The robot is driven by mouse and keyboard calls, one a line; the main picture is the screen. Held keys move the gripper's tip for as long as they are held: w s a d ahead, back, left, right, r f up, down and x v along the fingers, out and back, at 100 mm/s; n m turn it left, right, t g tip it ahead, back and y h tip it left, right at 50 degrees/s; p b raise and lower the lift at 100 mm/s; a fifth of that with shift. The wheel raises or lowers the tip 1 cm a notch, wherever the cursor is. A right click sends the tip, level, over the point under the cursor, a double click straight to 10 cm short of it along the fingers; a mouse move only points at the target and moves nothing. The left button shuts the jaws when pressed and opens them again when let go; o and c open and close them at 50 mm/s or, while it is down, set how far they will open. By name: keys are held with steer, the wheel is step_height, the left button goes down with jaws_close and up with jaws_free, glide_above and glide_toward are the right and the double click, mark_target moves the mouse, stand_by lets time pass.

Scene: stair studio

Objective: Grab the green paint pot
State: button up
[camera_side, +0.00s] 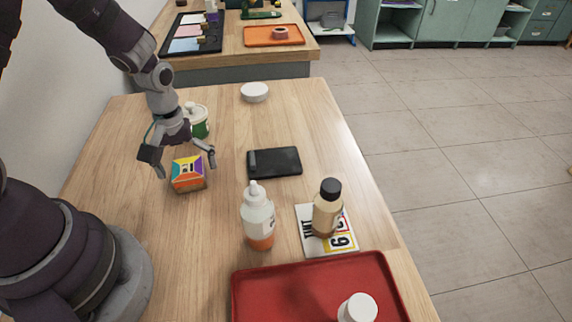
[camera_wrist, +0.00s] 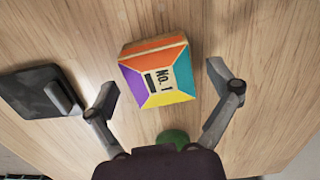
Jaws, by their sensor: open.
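The green paint pot (camera_side: 201,128) stands on the wooden table in the side view, just behind my gripper. It has a whitish top and a green body, and my gripper hides part of it. My gripper (camera_side: 182,158) is open and empty, pointing down with its fingers spread. A colourful box (camera_side: 188,174) marked "No. 1" lies below and in front of the fingers. In the wrist view the box (camera_wrist: 158,70) shows between the open fingertips (camera_wrist: 162,85). A rounded green shape (camera_wrist: 173,138) peeks out above the gripper body there; most of it is hidden.
A black tablet-like item (camera_side: 274,162) lies right of the box. A squeeze bottle (camera_side: 258,217), a dark-capped bottle (camera_side: 327,208) on a printed card (camera_side: 345,240), and a red tray (camera_side: 258,294) are nearer the camera. A white dish (camera_side: 254,92) stands further back.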

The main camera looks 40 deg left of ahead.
step_height(320, 180, up, 11)
step_height(320, 180, up, 5)
steer(key=m+t, duration=0.2)
steer(key=m, duration=0.1)
glide_above(187, 168)
steer(key=s+d, duration=0.1)
steer(key=d, duration=0.1)
steer(key=s+d+r+m+t, duration=0.3)
steer(key=s+m, duration=0.2)
steer(key=m, duration=0.2)
steer(key=shift+r+t, duration=0.3)
steer(key=shift+r, duration=0.1)
steer(key=shift+s, duration=0.1)
steer(key=shift+c, duration=0.6)
steer(key=shift+m, duration=0.3)
